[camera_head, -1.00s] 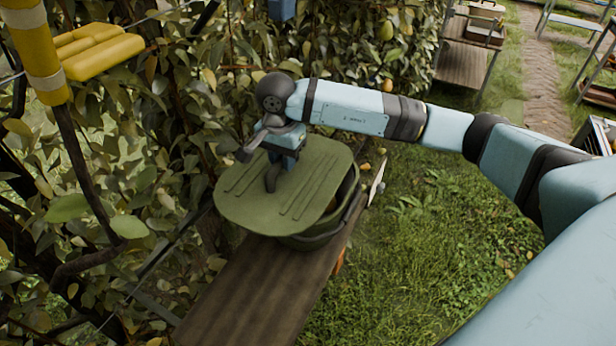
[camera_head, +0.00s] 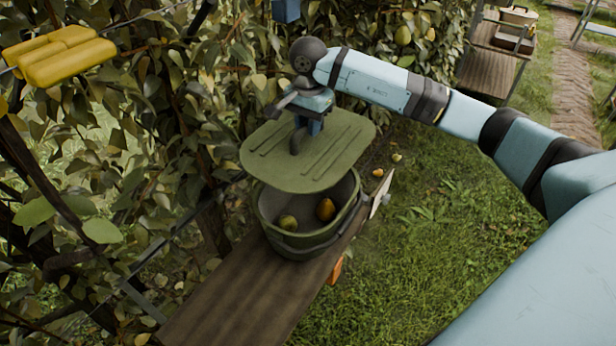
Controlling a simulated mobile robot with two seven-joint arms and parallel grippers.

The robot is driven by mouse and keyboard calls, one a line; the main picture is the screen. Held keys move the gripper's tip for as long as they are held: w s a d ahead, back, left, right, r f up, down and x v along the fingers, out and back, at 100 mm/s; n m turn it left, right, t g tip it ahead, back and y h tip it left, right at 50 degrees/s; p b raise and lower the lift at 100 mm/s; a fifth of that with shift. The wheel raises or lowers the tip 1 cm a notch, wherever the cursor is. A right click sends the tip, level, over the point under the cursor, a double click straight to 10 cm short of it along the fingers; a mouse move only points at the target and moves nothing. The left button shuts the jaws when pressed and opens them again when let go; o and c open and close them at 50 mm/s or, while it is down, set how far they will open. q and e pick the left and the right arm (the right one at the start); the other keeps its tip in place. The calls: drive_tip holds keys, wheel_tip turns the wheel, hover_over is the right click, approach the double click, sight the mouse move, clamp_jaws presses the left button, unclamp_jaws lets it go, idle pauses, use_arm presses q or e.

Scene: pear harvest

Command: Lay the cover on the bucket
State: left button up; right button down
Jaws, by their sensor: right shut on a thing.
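The green cover (camera_head: 335,160) is a flat ribbed lid with a handle near its middle. My right gripper (camera_head: 297,140) is shut on the cover and holds it above the bucket, shifted toward the bucket's far side. The green bucket (camera_head: 290,242) stands upright on a wooden plank. Its near part is uncovered, and two pears, one greenish (camera_head: 288,222) and one orange-brown (camera_head: 325,209), show inside. The far part of the bucket is hidden under the cover. My left gripper does not show.
The wooden plank (camera_head: 230,305) runs toward the lower left, with a leafy hedge (camera_head: 190,110) along its left. Yellow padded pieces (camera_head: 65,58) hang at upper left. Grass (camera_head: 430,250) lies to the right, with fallen pears (camera_head: 396,157). A shelf (camera_head: 490,65) stands far behind.

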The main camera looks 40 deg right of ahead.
wheel_tip(320, 180, down, 16)
drive_tip(key=p, duration=0.1)
drive_tip(key=shift+f+p, duration=0.2)
drive_tip(key=shift+p, duration=0.1)
drive_tip(key=c, duration=1)
unclamp_jaws()
drive_tip(key=shift+r, duration=0.15)
